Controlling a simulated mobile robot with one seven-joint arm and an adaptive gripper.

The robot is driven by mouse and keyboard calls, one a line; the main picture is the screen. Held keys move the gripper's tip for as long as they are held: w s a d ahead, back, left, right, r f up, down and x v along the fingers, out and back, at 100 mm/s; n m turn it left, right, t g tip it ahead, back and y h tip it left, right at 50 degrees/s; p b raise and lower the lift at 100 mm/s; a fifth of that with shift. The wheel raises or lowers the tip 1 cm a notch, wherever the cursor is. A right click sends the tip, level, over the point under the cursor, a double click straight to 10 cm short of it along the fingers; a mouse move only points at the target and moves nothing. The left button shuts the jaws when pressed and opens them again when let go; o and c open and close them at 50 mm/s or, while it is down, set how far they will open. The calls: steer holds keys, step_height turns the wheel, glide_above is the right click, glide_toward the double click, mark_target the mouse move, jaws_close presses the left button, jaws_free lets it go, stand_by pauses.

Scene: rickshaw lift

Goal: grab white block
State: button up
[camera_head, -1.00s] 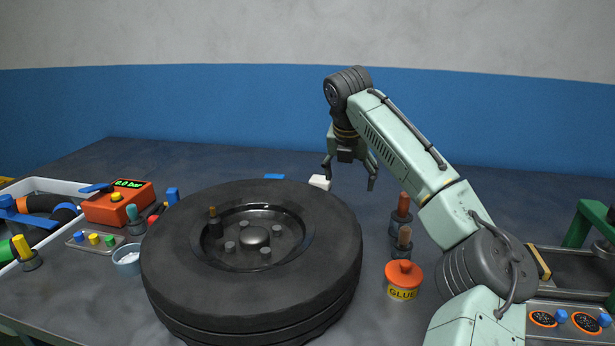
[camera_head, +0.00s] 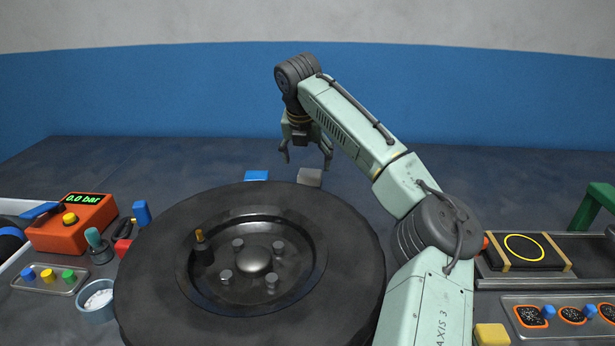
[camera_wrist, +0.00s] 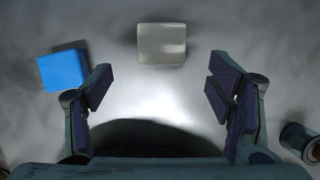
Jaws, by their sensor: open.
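The white block (camera_head: 310,177) looks grey in shade and sits on the table just behind the tire. In the wrist view the white block (camera_wrist: 161,43) lies at the top centre, ahead of the space between the fingers. My gripper (camera_head: 306,162) is open and empty, pointing down above the table near the block. In the wrist view my gripper (camera_wrist: 165,92) has its fingers wide apart, and the block is not between them.
A blue block (camera_head: 256,175) lies left of the white block, near my left finger in the wrist view (camera_wrist: 62,70). A red gauge box (camera_head: 75,225) is at left. The table behind is clear.

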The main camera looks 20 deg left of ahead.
mark_target(309, 174)
steer(key=x, duration=0.2)
steer(key=p+x, duration=0.1)
steer(key=x, duration=0.2)
steer(key=p+x, duration=0.1)
steer(key=x, duration=0.1)
steer(key=shift+w+f, duration=0.15)
steer(key=shift+w, duration=0.25)
steer(key=c, duration=1.2)
